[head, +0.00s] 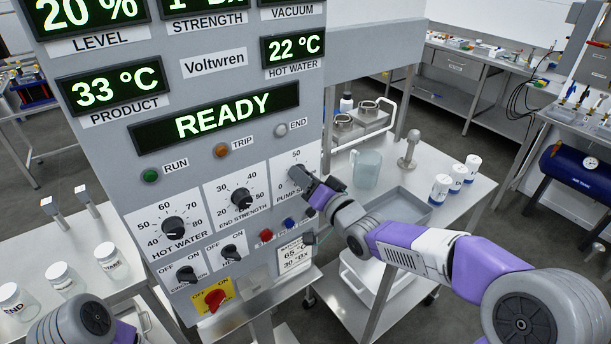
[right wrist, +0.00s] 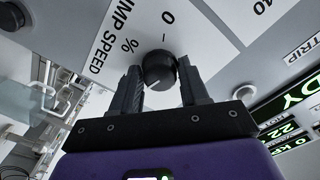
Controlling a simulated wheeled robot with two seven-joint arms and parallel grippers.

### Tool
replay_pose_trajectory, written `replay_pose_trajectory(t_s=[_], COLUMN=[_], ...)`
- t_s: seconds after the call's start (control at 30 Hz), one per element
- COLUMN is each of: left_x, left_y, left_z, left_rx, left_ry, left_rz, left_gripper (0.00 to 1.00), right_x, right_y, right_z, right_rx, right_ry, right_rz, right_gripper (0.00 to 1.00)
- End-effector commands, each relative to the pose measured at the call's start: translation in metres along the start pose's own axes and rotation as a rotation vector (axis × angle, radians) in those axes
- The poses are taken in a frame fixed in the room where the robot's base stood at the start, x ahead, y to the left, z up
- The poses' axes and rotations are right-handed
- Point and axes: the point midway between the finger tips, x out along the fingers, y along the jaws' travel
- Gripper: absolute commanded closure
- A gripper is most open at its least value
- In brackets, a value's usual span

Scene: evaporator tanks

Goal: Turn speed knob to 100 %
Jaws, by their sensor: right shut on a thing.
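The pump speed knob (right wrist: 158,71) is a round black knob on a white scale plate, marked "PUMP SPEED %" with a 0 and a tick beside the knob. My right gripper (right wrist: 160,85) has its two dark fingers on either side of the knob, shut on it. In the head view my right gripper (head: 310,187) reaches the panel from the right and covers most of the pump speed plate. A 50 shows above it. The knob's pointer setting cannot be read. The left gripper is out of view; only part of my left arm shows at bottom left.
The grey panel carries a hot water knob (head: 174,228), an end strength knob (head: 241,198) and a red switch (head: 215,299). The display (head: 217,117) reads READY. A bench at right holds a jug (head: 367,169), a tray (head: 402,207) and several white containers.

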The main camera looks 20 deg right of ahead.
Motion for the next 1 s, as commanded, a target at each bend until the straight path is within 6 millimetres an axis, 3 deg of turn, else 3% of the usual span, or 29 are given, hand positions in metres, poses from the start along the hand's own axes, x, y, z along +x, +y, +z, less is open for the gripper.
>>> replay_pose_trajectory(t_s=[0.4,1.0], left_x=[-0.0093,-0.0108], left_y=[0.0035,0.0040], left_z=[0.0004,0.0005], left_rx=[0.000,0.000], left_ry=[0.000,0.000], left_rz=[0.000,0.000], left_gripper=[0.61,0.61], right_x=[0.0001,0.0002], right_y=[-0.0004,-0.0004], right_z=[-0.0008,-0.0001], right_rx=[0.252,0.316], right_ry=[0.001,0.000], right_rz=[0.000,-0.001], right_gripper=[0.86,0.86])
